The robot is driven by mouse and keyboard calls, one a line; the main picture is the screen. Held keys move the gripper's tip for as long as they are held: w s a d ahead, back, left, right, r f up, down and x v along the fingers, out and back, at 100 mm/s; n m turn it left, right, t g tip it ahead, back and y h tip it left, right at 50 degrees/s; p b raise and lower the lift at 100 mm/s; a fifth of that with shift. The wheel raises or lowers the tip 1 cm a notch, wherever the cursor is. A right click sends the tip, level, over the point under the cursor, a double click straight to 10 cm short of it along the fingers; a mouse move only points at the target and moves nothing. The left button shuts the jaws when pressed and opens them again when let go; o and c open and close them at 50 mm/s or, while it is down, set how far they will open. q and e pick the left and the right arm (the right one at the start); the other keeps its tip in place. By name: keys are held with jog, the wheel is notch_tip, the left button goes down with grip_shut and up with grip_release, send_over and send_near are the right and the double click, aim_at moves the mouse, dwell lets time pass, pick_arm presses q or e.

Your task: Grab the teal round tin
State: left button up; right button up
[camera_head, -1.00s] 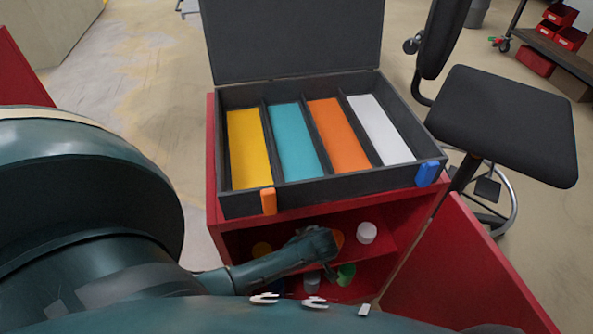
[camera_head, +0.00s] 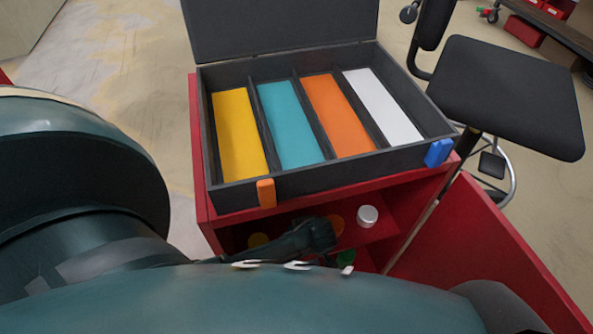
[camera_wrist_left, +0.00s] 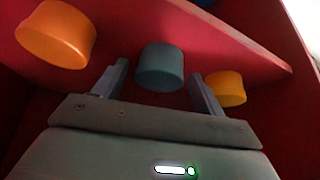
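The teal round tin (camera_wrist_left: 160,65) stands on a red shelf in the left wrist view, between my left gripper's two fingers and near their tips. A gap shows on each side of it. My left gripper (camera_wrist_left: 160,74) is open. In the head view my left gripper (camera_head: 318,236) reaches into the red cabinet below the box, and the teal tin cannot be made out there. My right gripper is not in view.
An orange tin (camera_wrist_left: 56,34) and a yellow tin (camera_wrist_left: 226,88) flank the teal one. A white tin (camera_head: 367,216) and a green item (camera_head: 346,258) are also in the cabinet (camera_head: 203,180). An open dark box (camera_head: 330,178) with coloured compartments sits on top. An open red door (camera_head: 485,240) is at right.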

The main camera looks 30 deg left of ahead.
pick_arm(q)
jog(key=c, duration=1)
jog(key=shift+r, duration=0.1)
